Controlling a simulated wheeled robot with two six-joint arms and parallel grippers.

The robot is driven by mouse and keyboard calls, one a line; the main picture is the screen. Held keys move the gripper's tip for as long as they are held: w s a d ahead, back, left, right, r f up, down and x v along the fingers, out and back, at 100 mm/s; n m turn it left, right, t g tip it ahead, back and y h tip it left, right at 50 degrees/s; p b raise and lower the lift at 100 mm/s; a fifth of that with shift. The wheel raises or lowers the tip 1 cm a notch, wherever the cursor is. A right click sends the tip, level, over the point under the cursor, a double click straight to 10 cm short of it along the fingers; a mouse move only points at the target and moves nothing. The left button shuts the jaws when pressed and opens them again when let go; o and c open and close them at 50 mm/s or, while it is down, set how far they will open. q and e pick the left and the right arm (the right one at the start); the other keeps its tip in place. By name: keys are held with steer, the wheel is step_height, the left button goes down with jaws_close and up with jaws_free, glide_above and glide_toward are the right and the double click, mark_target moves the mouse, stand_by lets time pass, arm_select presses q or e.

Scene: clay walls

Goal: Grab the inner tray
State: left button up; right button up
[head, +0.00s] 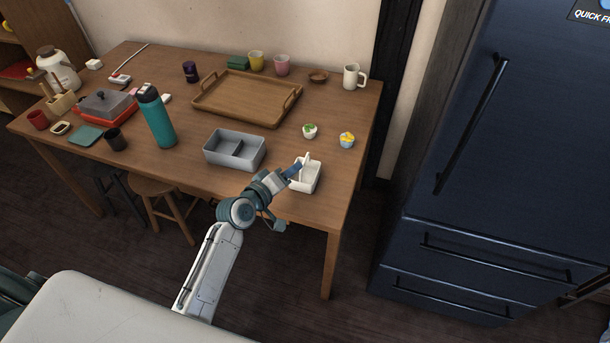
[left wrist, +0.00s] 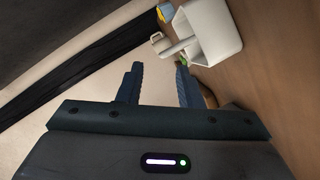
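A small white tray (head: 305,178) with a raised upright piece stands near the front right edge of the table; it also shows at the top of the left wrist view (left wrist: 215,32). I cannot tell for certain which of these is the inner tray. My left gripper (head: 291,172) is at the near left side of the white tray and partly covers it in the head view. In the left wrist view its two blue fingers (left wrist: 158,84) are apart with nothing between them. My right gripper is not in view.
On the wooden table (head: 205,178), a teal bottle (head: 157,118) stands left of the grey box. A wooden serving tray (head: 246,98), a green-and-white cup (head: 310,131) and a colourful cup (head: 347,140) are behind. A dark fridge (head: 500,150) stands right.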

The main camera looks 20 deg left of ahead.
arm_select(q)
steer(key=shift+p+x, duration=0.5)
steer(key=shift+x, duration=2.6)
steer(key=shift+a, duration=0.2)
jaws_close()
